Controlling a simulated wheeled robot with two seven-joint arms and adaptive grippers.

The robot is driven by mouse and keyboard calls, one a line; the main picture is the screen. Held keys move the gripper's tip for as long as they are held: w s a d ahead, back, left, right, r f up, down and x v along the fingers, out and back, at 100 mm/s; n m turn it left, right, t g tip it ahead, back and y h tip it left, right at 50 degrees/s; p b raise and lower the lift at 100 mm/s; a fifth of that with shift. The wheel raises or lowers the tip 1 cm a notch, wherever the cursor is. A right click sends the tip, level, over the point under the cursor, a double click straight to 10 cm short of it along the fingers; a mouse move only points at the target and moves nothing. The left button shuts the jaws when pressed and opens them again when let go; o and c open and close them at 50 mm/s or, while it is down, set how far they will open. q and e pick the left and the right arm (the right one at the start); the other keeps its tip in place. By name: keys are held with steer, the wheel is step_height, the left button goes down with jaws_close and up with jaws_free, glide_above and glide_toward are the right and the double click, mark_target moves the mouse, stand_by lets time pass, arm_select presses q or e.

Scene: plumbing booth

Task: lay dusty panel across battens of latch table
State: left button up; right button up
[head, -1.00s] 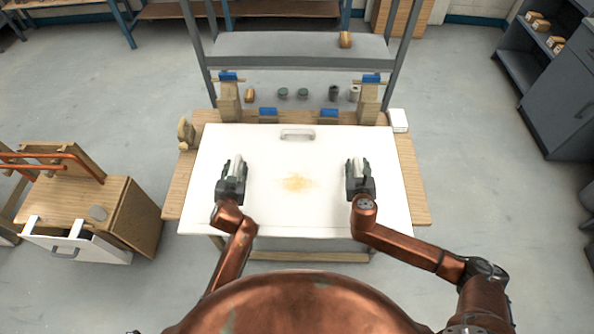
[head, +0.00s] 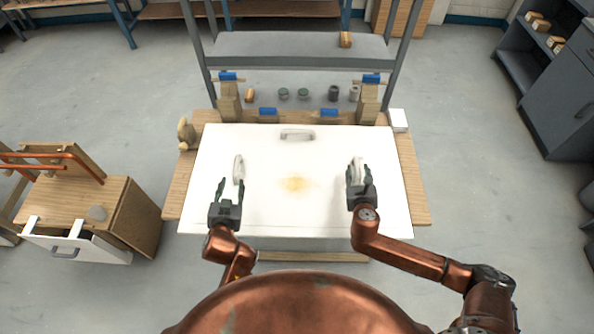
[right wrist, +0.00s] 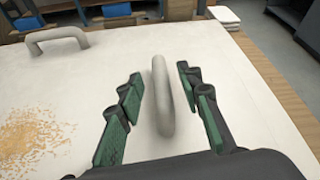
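The dusty panel (head: 297,212) is a large white board lying flat across the wooden table (head: 174,190), with a patch of tan dust (head: 297,183) near its middle. It has a grey handle at the far edge (head: 297,134), one at the left (head: 238,169) and one at the right (head: 358,167). My left gripper (head: 231,184) is open and empty, short of the left handle and apart from it. My right gripper (head: 357,172) is open around the right handle; the right wrist view shows that handle (right wrist: 161,95) between the fingers with gaps on both sides. The battens are hidden.
Wooden posts with blue-topped clamps (head: 229,100) stand along the table's back, with low blue blocks (head: 268,112) between them. A shelf rack with cans (head: 334,93) rises behind. A wooden cabinet (head: 110,220) stands left. White pads (head: 398,120) lie at the back right corner.

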steer(key=v, duration=0.7)
steer(key=shift+s, duration=0.35)
